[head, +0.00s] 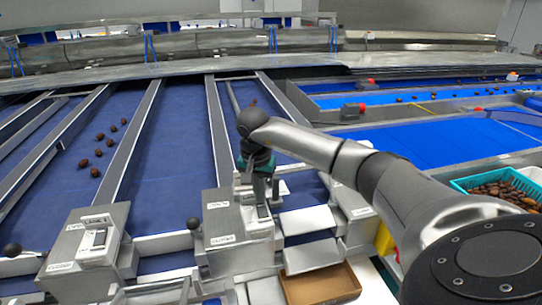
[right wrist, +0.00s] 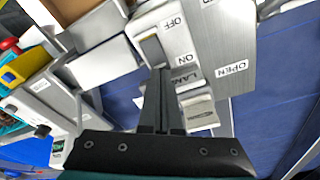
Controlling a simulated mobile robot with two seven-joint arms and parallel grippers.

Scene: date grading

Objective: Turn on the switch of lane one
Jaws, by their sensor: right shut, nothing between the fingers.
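The lane switch (right wrist: 152,52) is a rocker in a pale housing, with OFF and ON labels beside it in the right wrist view. A partly covered LANE label sits below; its number is not readable. My right gripper (right wrist: 160,72) is shut and empty, its fingertips over or at the ON side of the switch. I cannot tell whether they touch it, and they hide part of the rocker. In the head view the right gripper (head: 262,200) points down at the metal control box (head: 222,228). My left gripper is not in view.
Another control box (head: 90,245) stands to the left. A black lever knob (head: 193,223) sits beside the nearer box. Metal rails divide the blue belts, and several dates (head: 97,152) lie on one. A teal crate (head: 462,184) of dates and an open brown box (head: 320,285) are at right and front.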

